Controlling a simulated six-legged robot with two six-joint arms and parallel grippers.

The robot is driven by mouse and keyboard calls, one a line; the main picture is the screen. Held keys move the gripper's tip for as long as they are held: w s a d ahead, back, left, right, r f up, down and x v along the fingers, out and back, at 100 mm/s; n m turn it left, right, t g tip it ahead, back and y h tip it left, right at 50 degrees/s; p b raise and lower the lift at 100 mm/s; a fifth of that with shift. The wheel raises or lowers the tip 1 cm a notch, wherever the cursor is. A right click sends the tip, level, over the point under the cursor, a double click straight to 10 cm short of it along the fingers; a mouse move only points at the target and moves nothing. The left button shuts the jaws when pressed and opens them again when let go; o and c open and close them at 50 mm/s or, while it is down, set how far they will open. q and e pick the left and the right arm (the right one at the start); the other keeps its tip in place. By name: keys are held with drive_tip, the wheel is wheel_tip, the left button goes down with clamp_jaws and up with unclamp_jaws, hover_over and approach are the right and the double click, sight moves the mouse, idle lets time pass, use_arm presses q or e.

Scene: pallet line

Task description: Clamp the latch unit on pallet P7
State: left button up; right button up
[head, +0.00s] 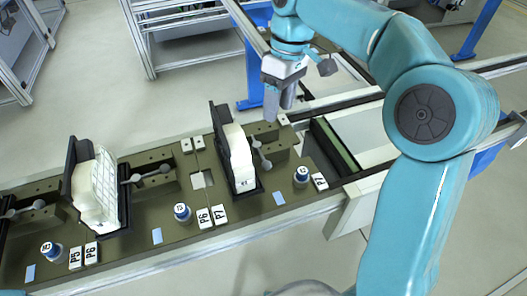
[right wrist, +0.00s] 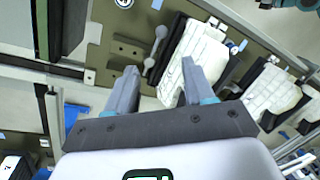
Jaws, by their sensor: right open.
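The latch unit (head: 238,158) on pallet P7 (head: 260,199) is a white body in a black upright holder. A grey clamp lever with a round knob (head: 266,164) sits beside it, by a dark block (head: 276,153). Whether the lever presses on the unit, I cannot tell. My right gripper (head: 279,111) is open and empty, fingers down, above and behind the block. In the right wrist view, the lever (right wrist: 155,50) and white unit (right wrist: 197,55) lie beyond the open fingers (right wrist: 159,68), apart from them. My left gripper is not in view.
A similar white unit (head: 98,190) with its own lever (head: 147,174) stands on the pallet to the left. Small blue-and-white round pieces (head: 182,212) and (head: 301,176) stand near the front edge. A rail frame (head: 345,150) lies to the right.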

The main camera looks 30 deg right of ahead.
drive_tip(key=a+f, duration=0.1)
drive_tip(key=f, duration=0.1)
approach(268, 162)
drive_tip(key=f, duration=0.3)
drive_tip(key=a+f, duration=0.1)
drive_tip(key=f, duration=0.1)
drive_tip(key=s+f, duration=0.1)
drive_tip(key=f, duration=0.2)
drive_tip(key=shift+a+f, duration=0.2)
drive_tip(key=shift+f, duration=0.1)
drive_tip(key=shift+w+a+f, duration=0.2)
drive_tip(key=shift+a+f, duration=0.05)
drive_tip(key=shift+s+d, duration=0.15)
drive_tip(key=shift+c, duration=0.7)
drive_tip(key=c, duration=0.5)
clamp_jaws()
